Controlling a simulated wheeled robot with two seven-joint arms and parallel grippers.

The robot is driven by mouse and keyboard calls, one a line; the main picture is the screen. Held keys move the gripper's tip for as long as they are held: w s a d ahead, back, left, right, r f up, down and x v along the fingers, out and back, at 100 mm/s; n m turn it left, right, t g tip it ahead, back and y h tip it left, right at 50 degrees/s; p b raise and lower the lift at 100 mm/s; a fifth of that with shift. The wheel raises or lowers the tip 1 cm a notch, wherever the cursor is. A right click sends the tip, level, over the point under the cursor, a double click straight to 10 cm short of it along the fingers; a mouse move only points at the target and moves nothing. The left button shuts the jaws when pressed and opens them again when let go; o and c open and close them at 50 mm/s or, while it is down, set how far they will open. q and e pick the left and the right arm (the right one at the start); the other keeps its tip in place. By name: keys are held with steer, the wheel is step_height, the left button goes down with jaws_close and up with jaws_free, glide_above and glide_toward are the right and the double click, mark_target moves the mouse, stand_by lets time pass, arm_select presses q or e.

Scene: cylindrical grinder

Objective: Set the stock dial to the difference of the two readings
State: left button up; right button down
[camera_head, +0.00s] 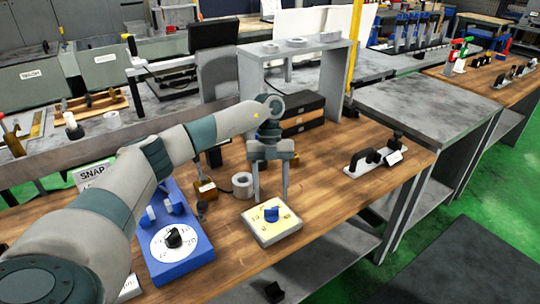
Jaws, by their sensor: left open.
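A blue unit (178,262) carries a white round dial with a black knob (174,237) and printed numbers. A cream square block (262,234) has a yellow dial face with a blue knob (271,214) and small numbers. Both sit on the wooden bench. I cannot tell which is the stock dial, and the settings are too small to read surely. My left gripper (271,194) points down, open, its two fingers apart just above and behind the blue knob. Nothing shows between the fingers. My left arm partly hides the blue unit and a "SNAP" sign (96,172). My right gripper is not in view.
A ring-shaped roll (242,185) and a small brown block (204,190) stand left of the gripper. A grey shelf frame (252,78) and stacked dark boxes (300,115) stand behind. A plate with black handles (372,160) is at right. The bench between is clear.

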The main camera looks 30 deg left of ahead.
arm_select(q)
steer(key=b+v, duration=0.1)
steer(key=v, duration=1.1)
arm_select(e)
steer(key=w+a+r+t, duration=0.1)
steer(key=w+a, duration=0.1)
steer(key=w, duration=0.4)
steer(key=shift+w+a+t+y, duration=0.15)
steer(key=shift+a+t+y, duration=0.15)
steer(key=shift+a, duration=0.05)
arm_select(q)
steer(key=shift+s+f, duration=0.15)
